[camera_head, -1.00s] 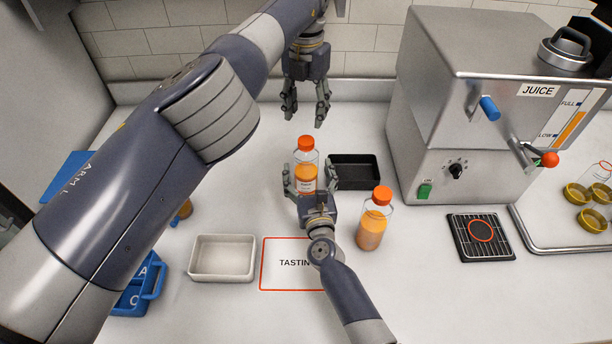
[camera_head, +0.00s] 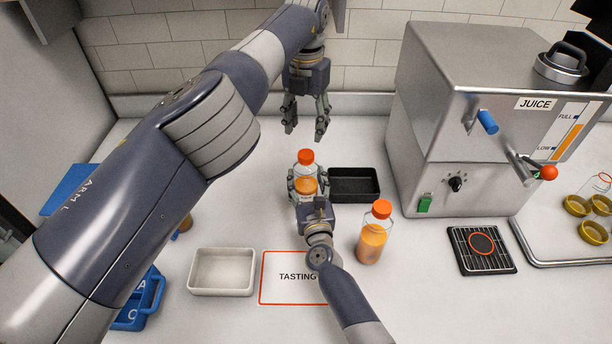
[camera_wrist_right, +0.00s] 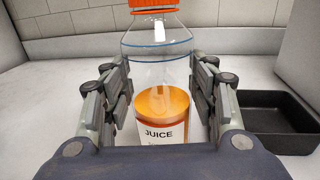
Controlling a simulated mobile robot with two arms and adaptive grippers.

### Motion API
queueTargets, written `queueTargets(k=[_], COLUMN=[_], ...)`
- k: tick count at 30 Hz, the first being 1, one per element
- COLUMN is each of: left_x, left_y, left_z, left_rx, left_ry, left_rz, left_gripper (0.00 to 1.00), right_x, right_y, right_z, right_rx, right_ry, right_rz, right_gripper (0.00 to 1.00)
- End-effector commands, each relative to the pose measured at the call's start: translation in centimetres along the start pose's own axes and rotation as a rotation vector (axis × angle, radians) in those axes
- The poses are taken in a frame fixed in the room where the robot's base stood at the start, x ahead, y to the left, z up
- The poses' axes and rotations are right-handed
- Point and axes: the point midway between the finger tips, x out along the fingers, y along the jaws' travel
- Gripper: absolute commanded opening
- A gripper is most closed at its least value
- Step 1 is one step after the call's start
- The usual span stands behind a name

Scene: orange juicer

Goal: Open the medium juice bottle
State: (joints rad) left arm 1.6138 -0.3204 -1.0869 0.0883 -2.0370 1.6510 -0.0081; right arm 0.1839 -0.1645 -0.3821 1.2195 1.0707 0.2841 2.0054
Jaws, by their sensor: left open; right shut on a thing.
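A juice bottle (camera_head: 306,170) with an orange cap (camera_head: 305,156) stands upright behind the tasting mat, its cap on. My right gripper (camera_head: 306,186) is shut on this bottle's body from the front. In the right wrist view the bottle (camera_wrist_right: 158,105), labelled JUICE and partly filled with orange juice, sits between the right gripper's fingers (camera_wrist_right: 160,112); its cap is cut by the top edge. My left gripper (camera_head: 306,118) is open and empty, pointing down above and behind the cap. A larger-looking second bottle (camera_head: 373,235) with an orange cap stands to the right, nearer.
A black tray (camera_head: 368,197) lies just right of the held bottle. A white tray (camera_head: 222,291) and the tasting mat (camera_head: 275,297) are in front. The steel juicer (camera_head: 430,120) stands right, with a drip grate (camera_head: 481,268). Blue items (camera_head: 145,310) lie left, partly behind my arm.

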Motion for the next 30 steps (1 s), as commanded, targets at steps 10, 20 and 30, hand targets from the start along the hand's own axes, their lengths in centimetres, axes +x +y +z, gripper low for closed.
queueTargets(k=[10, 20, 30], left_x=[-0.03, -0.04, -0.04], left_y=[0.02, 0.05, 0.05], left_z=[0.02, 0.02, 0.03], left_rx=[0.418, 1.004, 1.606], left_ry=[-0.001, 0.000, 0.000], left_rz=[0.001, 0.002, 0.002], left_gripper=[0.49, 0.49, 0.49], right_x=[0.01, 0.01, 0.02], right_y=[-0.01, -0.01, -0.01], right_z=[0.04, 0.05, 0.07], right_rx=[0.000, 0.000, 0.000], right_ry=[-0.001, -0.001, -0.001], right_rz=[0.000, 0.000, 0.000], right_gripper=[0.00, 0.00, 0.00])
